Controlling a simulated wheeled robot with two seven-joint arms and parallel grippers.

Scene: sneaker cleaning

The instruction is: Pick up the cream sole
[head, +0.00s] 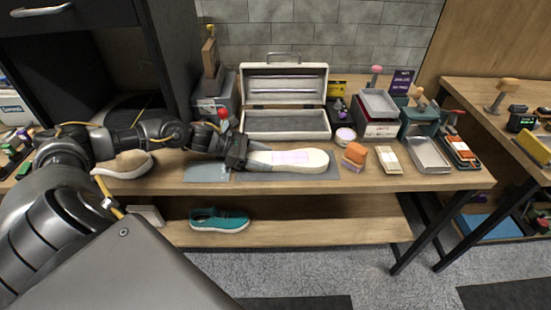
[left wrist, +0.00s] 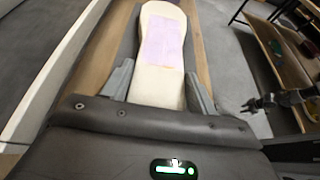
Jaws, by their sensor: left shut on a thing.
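The cream sole (head: 300,160) is a long pale piece with a faint lilac patch on top. It lies over a grey mat (head: 330,173) near the front edge of the wooden bench. My left gripper (head: 246,156) comes in from the left and is shut on the sole's left end. In the left wrist view the sole (left wrist: 160,60) runs away from the gripper (left wrist: 158,88), with a finger on each side of it. I cannot tell whether the sole is lifted off the mat.
An open cream toolbox (head: 286,122) stands behind the sole. An orange block (head: 356,153) and a small round tin (head: 345,136) are to its right. A beige shoe-shaped piece (head: 125,165) lies by my left arm. A teal sneaker (head: 219,220) sits on the shelf below.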

